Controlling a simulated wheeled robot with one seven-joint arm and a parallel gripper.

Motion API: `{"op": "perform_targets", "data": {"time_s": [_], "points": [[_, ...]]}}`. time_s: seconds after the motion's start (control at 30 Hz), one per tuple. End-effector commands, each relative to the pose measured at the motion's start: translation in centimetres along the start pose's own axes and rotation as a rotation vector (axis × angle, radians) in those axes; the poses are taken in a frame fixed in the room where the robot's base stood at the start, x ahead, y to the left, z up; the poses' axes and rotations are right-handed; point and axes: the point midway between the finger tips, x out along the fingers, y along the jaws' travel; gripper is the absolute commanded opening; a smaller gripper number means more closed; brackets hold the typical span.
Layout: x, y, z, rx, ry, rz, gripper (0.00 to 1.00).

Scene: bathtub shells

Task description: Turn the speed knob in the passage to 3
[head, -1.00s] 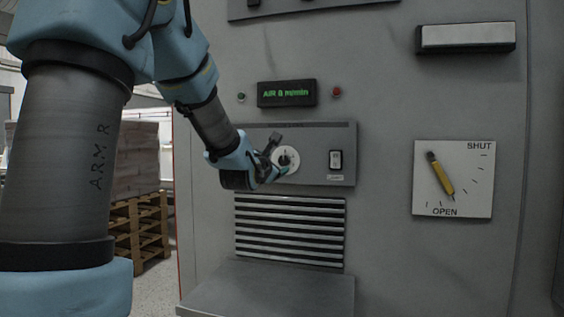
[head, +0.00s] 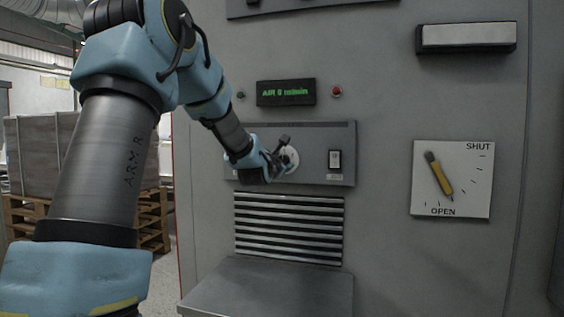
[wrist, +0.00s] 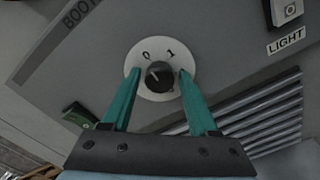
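The speed knob (wrist: 159,75) is a small dark round knob on a white dial (wrist: 144,53) whose marks 0 and 1 show. Its pale pointer line appears to aim near 0. The rest of the dial's marks are hidden or unclear. In the head view the white dial (head: 292,158) sits on the grey control plate, partly covered by my gripper (head: 279,165). In the wrist view my gripper (wrist: 158,72) has its teal fingers apart, one at each side of the knob, over the dial's edges. I see a gap between fingers and knob. The display (head: 286,92) appears to read AIR 0 m/min.
A LIGHT switch (head: 335,160) is right of the dial. A vent grille (head: 289,228) and a grey ledge (head: 270,290) lie below. A yellow lever (head: 439,175) on a SHUT/OPEN plate stands at the right. Pallets (head: 150,220) are at the left.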

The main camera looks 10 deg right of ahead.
Motion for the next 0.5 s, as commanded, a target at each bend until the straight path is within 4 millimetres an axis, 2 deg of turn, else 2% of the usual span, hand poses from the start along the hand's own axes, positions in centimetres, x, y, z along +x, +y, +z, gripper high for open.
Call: {"op": "perform_targets", "data": {"time_s": [0.07, 0.5], "points": [[-0.01, 0.01, 0.00, 0.000, 0.000, 0.000, 0.50], [-0.02, 0.00, -0.01, 0.000, 0.000, 0.000, 0.01]]}}
